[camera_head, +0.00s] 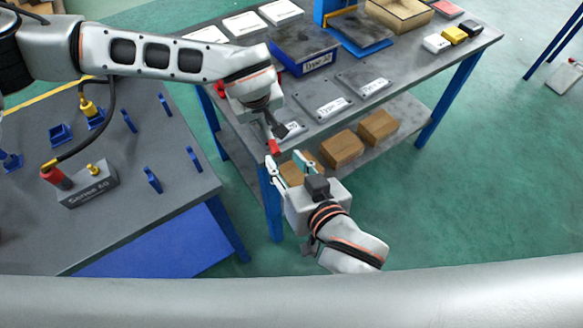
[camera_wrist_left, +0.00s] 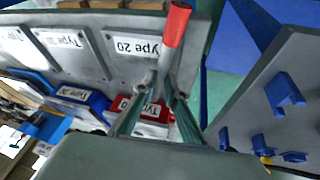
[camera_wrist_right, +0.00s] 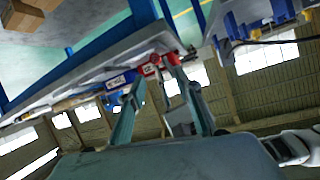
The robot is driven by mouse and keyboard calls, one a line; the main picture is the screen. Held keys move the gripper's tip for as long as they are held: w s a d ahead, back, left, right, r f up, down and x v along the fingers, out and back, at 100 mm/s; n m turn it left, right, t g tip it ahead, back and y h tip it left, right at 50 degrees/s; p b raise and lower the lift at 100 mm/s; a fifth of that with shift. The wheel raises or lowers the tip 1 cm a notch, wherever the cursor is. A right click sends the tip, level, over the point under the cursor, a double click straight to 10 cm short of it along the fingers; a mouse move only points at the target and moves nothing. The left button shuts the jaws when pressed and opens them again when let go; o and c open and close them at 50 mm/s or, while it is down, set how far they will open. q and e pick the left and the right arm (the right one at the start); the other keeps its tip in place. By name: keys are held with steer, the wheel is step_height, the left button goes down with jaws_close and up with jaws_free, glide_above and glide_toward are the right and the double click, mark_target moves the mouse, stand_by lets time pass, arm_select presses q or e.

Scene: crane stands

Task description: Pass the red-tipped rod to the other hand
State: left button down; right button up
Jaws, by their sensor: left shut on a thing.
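The red-tipped rod is held by my left gripper (camera_head: 270,128). Its red tip (camera_head: 273,147) points down in the head view, and its grey shaft (camera_wrist_left: 164,66) runs between the left fingers in the left wrist view. The left gripper is shut on the shaft, hiding part of it. My right gripper (camera_head: 287,162) is just below the red tip, with its fingers spread apart and pointing up. The tip is near the opening, and I see no contact. In the right wrist view the fingers are apart; red patches behind them cannot be clearly told as tip or bin.
The grey workbench (camera_head: 400,100) behind holds a blue bin (camera_head: 305,62), label plates and boxes; cardboard boxes (camera_head: 342,148) sit on its lower shelf. A second table (camera_head: 120,215) at left carries a sensor block (camera_head: 88,185) and blue holders.

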mark_target(270, 141)
steer(key=x, duration=0.9)
steer(key=shift+w, duration=0.1)
steer(key=shift+a, duration=0.1)
jaws_close()
arm_select(q)
steer(key=c, duration=2)
jaws_free()
steer(key=shift+o, duration=0.2)
steer(key=shift+r, duration=0.1)
